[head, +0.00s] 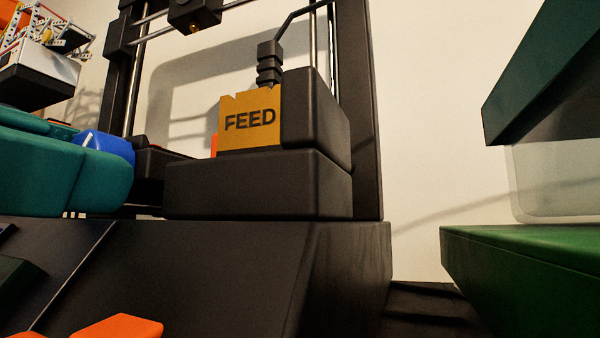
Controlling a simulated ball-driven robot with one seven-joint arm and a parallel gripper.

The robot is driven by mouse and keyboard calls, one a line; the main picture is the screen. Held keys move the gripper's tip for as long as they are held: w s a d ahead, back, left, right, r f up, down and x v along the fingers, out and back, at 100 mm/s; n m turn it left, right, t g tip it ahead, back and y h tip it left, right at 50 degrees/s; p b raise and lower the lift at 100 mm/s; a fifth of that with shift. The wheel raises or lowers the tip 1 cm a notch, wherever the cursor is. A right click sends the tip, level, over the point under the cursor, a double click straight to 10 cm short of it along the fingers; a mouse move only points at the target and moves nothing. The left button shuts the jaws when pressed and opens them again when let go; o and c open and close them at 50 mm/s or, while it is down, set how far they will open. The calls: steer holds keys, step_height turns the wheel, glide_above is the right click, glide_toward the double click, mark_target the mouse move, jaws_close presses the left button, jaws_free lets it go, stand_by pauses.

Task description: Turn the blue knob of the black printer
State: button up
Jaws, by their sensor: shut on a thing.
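The black printer (240,245) fills the left and middle of the head view, with an upright frame and a sloped front. Its blue knob (112,148), with a white mark on top, shows at the left beside the black body. My teal gripper (88,160) reaches in from the left edge. Its fingers are shut on the knob, one in front and one behind. The near finger hides the knob's lower part. How far the knob is turned is hard to tell.
A yellow FEED block (249,121) sits on the printer's raised black box. A dark green structure (540,75) and a green surface (530,265) stand at the right, with a gap between. An orange piece (120,328) shows at the bottom.

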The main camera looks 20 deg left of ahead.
steer(key=o, duration=1)
steer(key=shift+o, duration=0.2)
